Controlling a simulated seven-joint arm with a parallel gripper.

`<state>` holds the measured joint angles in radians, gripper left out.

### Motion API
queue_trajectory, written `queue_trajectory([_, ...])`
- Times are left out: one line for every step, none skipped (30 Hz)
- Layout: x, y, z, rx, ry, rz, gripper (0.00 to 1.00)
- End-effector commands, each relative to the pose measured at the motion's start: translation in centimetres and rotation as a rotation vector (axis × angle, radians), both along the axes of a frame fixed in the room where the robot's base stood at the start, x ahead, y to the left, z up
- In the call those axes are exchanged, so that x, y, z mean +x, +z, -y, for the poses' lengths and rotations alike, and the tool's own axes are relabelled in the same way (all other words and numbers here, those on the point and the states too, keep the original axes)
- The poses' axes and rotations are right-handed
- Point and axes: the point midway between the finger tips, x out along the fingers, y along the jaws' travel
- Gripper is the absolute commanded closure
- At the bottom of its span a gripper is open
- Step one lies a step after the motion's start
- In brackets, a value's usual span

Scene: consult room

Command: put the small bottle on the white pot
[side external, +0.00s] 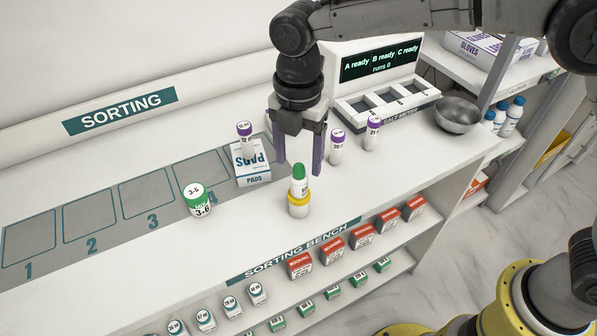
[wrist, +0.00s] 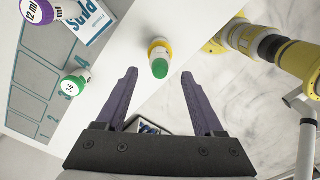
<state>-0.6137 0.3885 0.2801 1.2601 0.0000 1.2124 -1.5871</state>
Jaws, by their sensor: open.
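A small white bottle with a green cap (side external: 299,178) stands upright on a low white pot with a yellow rim (side external: 298,209), near the front of the bench. They also show in the wrist view, as the green cap (wrist: 160,68) and the yellow-ringed pot (wrist: 158,42) behind it. My gripper (side external: 299,167) is open and empty, fingers pointing down, just above and around the height of the cap. In the wrist view the bottle lies between the lines of the two fingertips (wrist: 159,72), apart from both. The pot's underside is hidden.
A purple-capped bottle (side external: 244,136) stands by a PADS box (side external: 250,163). Two more purple-capped bottles (side external: 337,147) (side external: 372,133) stand before the meter (side external: 385,88). A metal bowl (side external: 458,115) is at right.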

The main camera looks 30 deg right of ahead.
Motion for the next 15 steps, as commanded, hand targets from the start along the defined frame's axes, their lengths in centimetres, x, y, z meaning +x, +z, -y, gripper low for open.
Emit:
queue_trajectory([0.1,1.1,0.0,0.002,0.000,0.003,0.31])
queue_trajectory([0.1,1.7,0.0,0.002,0.000,0.003,0.31])
queue_trajectory([0.1,2.5,-0.1,0.002,0.000,0.003,0.31])
queue_trajectory([0.1,3.0,-0.1,0.002,0.000,0.002,0.31])
queue_trajectory([0.0,3.4,0.0,0.001,0.000,0.002,0.31])
queue_trajectory([0.0,4.0,0.0,0.002,0.000,0.002,0.31])
queue_trajectory([0.0,4.4,0.0,0.001,0.000,0.002,0.31])
queue_trajectory([0.0,4.7,0.0,0.001,0.000,0.002,0.31])
queue_trajectory([0.0,5.1,0.0,0.000,0.000,0.000,0.31])
queue_trajectory([0.0,5.4,0.0,0.000,0.000,0.000,0.31])
queue_trajectory([0.0,5.6,0.0,0.001,0.000,0.001,0.31])
queue_trajectory([0.0,5.8,0.0,0.001,0.000,0.001,0.31])
queue_trajectory([0.0,5.9,0.0,0.000,0.000,0.000,0.31])
queue_trajectory([0.0,6.0,0.0,-0.001,0.000,-0.001,0.31])
queue_trajectory([0.0,6.0,0.0,-0.001,0.000,-0.001,0.31])
